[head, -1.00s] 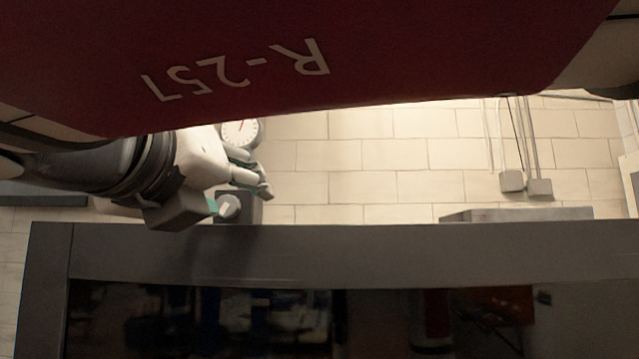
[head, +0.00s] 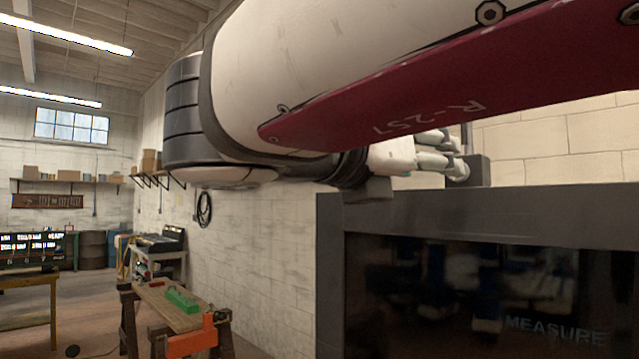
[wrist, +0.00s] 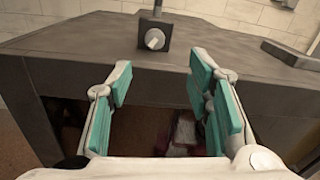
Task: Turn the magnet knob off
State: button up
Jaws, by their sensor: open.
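The magnet base is a dark block (wrist: 154,54) standing on the grey top of the frame, with a post rising from it. Its round pale knob (wrist: 155,39) faces me in the wrist view, with a lighter bar across its front. My gripper (wrist: 158,72) is open and empty, its teal-padded fingers spread left and right. The knob lies beyond the fingertips, between them in the picture and apart from them. In the head view my gripper (head: 445,155) is beside the dark block (head: 479,171), where the knob is hidden.
The grey frame (head: 480,215) has a dark glossy panel reading MEASURE below its top. A flat grey object (wrist: 290,53) lies on the top at right. A pale block wall stands close behind. A wooden bench (head: 165,305) with green and orange items stands at far left.

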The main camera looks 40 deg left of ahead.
jog(key=shift+y, duration=0.3)
jog(key=w, duration=0.4)
jog(key=w+p, duration=0.1)
jog(key=w, duration=0.3)
jog(key=w+p, duration=0.1)
jog(key=w, duration=0.3)
jog(key=shift+d+r, duration=0.15)
jog(key=shift+d, duration=0.2)
grip_shut()
